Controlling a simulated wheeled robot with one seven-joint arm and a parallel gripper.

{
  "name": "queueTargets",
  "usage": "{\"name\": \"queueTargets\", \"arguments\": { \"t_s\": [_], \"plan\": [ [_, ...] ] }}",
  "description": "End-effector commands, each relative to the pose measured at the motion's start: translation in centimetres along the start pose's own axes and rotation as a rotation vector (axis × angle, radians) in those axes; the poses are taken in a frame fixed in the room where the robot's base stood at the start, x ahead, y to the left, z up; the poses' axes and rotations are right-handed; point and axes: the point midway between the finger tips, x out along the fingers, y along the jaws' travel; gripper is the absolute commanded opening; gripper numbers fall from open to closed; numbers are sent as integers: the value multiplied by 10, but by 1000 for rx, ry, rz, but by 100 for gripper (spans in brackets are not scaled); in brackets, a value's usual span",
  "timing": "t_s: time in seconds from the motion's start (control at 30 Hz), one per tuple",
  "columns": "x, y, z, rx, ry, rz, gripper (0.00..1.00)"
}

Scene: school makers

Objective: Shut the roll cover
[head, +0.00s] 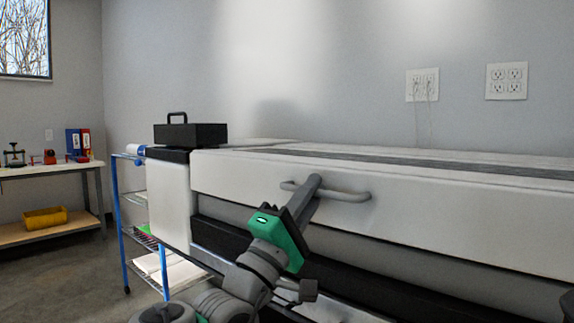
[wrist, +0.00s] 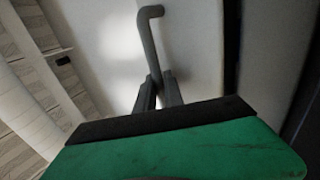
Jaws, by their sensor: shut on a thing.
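The roll cover (head: 430,215) is the long white front panel of the large machine, with a grey bar handle (head: 345,195) on its face. Below its lower edge a dark recess of the machine shows. My gripper (head: 312,187) is shut on the handle near its left part in the head view. In the wrist view the two fingers of my gripper (wrist: 158,92) close around the bar, and the handle (wrist: 150,35) runs up from them with a bent end. The part of the bar between the fingers is hidden.
A black box with a handle (head: 190,134) stands on the machine's left end. A blue-framed wire cart (head: 122,225) is at the left. A workbench (head: 85,172) with tools stands farther left. Wall outlets (head: 507,81) are above the machine. Grey floor (head: 70,275) is open at the left.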

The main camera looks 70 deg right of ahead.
Motion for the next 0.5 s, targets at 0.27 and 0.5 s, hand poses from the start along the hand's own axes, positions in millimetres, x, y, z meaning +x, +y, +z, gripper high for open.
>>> {"name": "queueTargets", "arguments": {
  "t_s": [0.27, 0.5],
  "plan": [
    [-3, -17, 10, -8, -12, -6, 0],
    [-5, -20, 8, -11, -8, -11, 0]
  ]
}}
